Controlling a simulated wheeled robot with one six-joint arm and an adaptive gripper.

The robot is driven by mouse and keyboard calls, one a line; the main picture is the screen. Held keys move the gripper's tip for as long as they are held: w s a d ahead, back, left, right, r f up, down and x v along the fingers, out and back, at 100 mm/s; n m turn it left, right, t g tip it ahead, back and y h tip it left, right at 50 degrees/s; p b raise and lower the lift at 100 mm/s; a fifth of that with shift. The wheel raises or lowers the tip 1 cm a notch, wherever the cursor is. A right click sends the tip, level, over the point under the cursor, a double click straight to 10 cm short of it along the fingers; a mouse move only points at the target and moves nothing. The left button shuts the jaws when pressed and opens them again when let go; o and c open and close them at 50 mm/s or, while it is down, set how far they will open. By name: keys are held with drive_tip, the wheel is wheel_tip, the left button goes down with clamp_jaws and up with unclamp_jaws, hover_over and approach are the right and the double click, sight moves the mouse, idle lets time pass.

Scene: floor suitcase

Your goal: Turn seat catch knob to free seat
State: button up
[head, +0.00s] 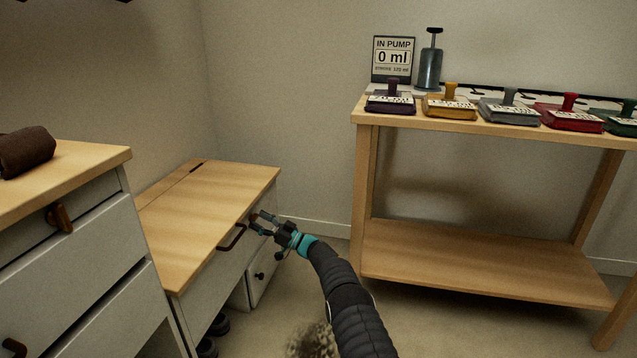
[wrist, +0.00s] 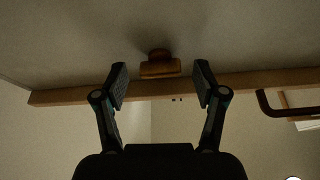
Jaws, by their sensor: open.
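The wooden seat (head: 205,215) is the flat top of a low white bench, and it lies flat. A brown catch knob (wrist: 160,66) on the bench's pale front panel shows in the wrist view, with its bar lying across the picture. My gripper (head: 258,221) is at the bench front near its far right end, beside the seat's edge. In the wrist view my gripper (wrist: 161,80) is open, with one finger on each side of the knob and visible gaps between. In the head view the knob is largely hidden by the fingers.
A dark bar handle (head: 232,238) is on the bench front left of my gripper. A small drawer (head: 263,274) sits below. A taller cabinet (head: 85,260) stands at left with a brown knob (head: 59,217). A wooden table (head: 480,126) at right bears a pump and several coloured blocks.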

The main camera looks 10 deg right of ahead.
drive_tip(key=m+t+h, duration=0.1)
drive_tip(key=m+h, duration=0.1)
drive_tip(key=m, duration=0.3)
drive_tip(key=m+t+h, duration=0.1)
drive_tip(key=m+h, duration=0.1)
drive_tip(key=m, duration=0.4)
drive_tip(key=m+t+h, duration=0.2)
drive_tip(key=m, duration=0.3)
drive_tip(key=shift+s+a+r+m, duration=0.15)
drive_tip(key=shift+s+r+m, duration=0.15)
drive_tip(key=shift+r, duration=0.1)
drive_tip(key=m+p, duration=0.2)
drive_tip(key=m+h+p, duration=0.1)
drive_tip(key=shift+r+m+g, duration=0.25)
drive_tip(key=shift+m+g, duration=0.15)
drive_tip(key=p+v, duration=0.1)
drive_tip(key=v, duration=1.3)
drive_tip(key=s+d+r+t+h+p, duration=0.1)
drive_tip(key=d+r+h, duration=0.3)
drive_tip(key=r, duration=0.6)
drive_tip(key=s+d+r+n+t+h+p, duration=0.1)
drive_tip(key=d+r+h, duration=0.4)
drive_tip(key=r, duration=0.5)
drive_tip(key=shift+s+n+p, duration=0.3)
drive_tip(key=shift+s+p, duration=0.1)
